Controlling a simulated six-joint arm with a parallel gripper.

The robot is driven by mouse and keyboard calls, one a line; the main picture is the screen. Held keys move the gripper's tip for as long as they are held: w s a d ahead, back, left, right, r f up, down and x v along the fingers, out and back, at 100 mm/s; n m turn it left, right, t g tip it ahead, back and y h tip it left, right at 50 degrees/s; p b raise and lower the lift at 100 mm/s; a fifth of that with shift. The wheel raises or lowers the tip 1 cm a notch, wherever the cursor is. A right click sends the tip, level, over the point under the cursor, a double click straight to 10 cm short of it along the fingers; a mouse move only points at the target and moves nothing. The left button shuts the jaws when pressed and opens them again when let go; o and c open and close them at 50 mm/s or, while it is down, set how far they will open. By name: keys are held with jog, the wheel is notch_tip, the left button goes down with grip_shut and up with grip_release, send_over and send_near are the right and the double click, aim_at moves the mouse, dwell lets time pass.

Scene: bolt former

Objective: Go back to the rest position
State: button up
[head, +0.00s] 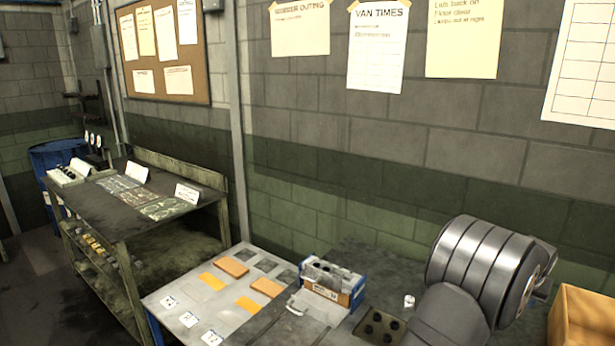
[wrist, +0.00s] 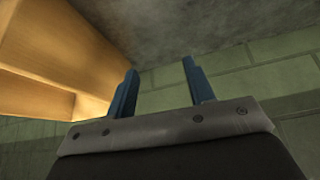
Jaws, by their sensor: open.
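My gripper (wrist: 160,85) shows in the wrist view with two blue fingers standing apart and nothing between them. A green block wall (wrist: 260,80) and a dark grey surface (wrist: 190,25) lie beyond the fingertips. In the head view my grey arm fills the lower right, and the gripper itself is hidden or out of frame there.
An orange-brown box (head: 585,318) stands at the far right, close to my arm; it also shows in the wrist view (wrist: 75,45). A dark tray with round holes (head: 380,326), a blue-and-white box (head: 333,283) and a panel with orange pieces (head: 180,292) lie left of my arm.

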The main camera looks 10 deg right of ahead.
jog(key=s+d+m, duration=0.1)
jog(key=s+d, duration=0.2)
jog(key=d, duration=0.2)
jog(key=w+f, duration=0.1)
jog(key=w, duration=0.1)
jog(key=w+f, duration=0.2)
jog(key=w, duration=0.1)
jog(key=w+f, duration=0.2)
jog(key=w, duration=0.1)
jog(key=shift+a+f, duration=0.1)
jog(key=shift+a, duration=0.2)
